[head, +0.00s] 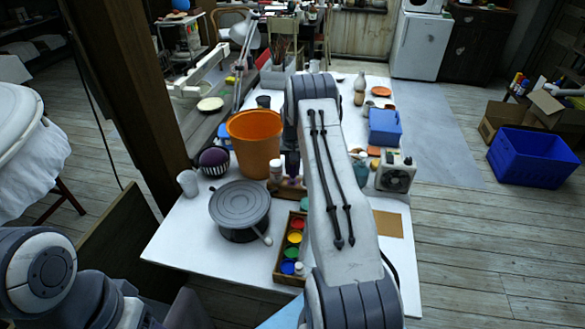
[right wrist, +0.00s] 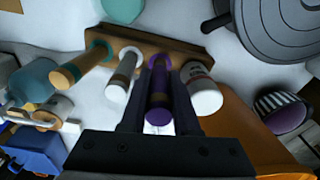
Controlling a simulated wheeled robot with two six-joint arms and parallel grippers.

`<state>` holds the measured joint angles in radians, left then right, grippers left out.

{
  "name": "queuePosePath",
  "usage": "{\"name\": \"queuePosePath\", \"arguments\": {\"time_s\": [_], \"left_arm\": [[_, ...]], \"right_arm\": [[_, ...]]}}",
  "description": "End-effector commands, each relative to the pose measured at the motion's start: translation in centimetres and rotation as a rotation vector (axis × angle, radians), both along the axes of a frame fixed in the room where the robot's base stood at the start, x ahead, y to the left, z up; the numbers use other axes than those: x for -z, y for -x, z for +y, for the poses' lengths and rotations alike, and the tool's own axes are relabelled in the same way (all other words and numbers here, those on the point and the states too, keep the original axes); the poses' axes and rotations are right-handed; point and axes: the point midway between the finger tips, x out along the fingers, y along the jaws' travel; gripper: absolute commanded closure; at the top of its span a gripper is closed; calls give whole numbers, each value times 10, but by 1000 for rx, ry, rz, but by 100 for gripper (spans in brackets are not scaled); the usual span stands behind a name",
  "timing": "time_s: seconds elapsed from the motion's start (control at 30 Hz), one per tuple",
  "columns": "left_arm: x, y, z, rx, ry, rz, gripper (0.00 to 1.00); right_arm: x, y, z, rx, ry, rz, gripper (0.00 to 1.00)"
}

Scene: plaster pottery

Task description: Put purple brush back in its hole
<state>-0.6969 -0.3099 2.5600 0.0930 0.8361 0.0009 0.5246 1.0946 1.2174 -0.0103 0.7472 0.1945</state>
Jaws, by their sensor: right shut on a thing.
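My right gripper (right wrist: 163,78) is shut on the purple brush (right wrist: 158,114), whose purple handle end shows between the fingers in the right wrist view. The wooden brush holder (right wrist: 188,48) lies beyond the fingertips. A white-handled brush (right wrist: 118,88) and a tan brush with a teal ring (right wrist: 70,73) are at the holder, beside the purple brush. In the head view my right gripper (head: 291,166) is partly hidden by my arm. My left gripper is out of view.
A white jar (right wrist: 203,88) stands close beside the gripper.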

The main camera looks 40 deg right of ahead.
Motion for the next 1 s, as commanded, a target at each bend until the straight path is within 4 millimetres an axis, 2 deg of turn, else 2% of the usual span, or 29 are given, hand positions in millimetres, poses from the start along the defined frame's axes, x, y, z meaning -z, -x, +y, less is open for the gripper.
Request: {"name": "queuePosePath", "arguments": {"time_s": [0.53,1.0], "left_arm": [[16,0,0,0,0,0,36],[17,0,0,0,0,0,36]], "right_arm": [[23,0,0,0,0,0,100],[24,0,0,0,0,0,100]]}}
